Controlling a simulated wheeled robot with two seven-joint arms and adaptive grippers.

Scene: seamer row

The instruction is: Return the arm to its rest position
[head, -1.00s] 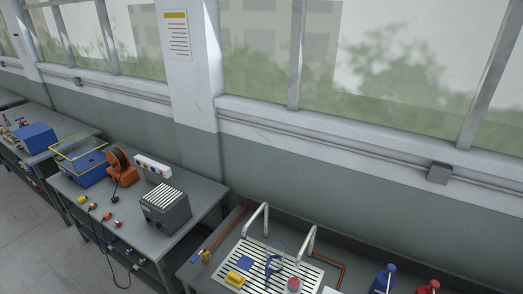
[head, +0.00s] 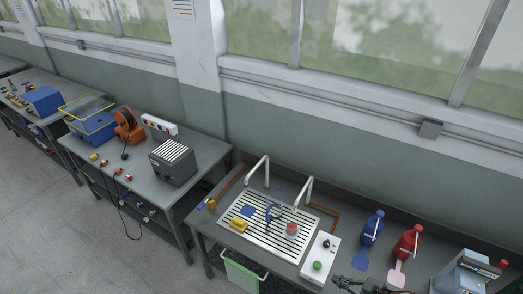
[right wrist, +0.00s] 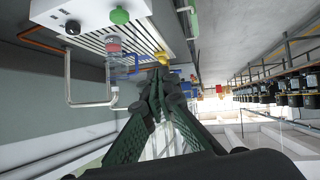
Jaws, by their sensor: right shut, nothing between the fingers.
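My right gripper (head: 345,281) shows at the bottom edge of the head view, dark, in front of the grey bench (head: 205,222). In the right wrist view its fingers (right wrist: 158,76) meet at the tips, shut and empty. Beyond the tips is the slatted grate, seen at an odd tilt, with a white box with a green button (right wrist: 120,16). Most of my right arm is out of the head view. My left gripper is not in view.
On the bench are a slatted grate (head: 262,238) with two pale bent posts, a white control box (head: 320,258), a blue bottle (head: 372,228), a red bottle (head: 406,243) and a blue-grey machine (head: 462,273). Another bench (head: 205,150) stands left. Floor (head: 60,215) shows clear lower left.

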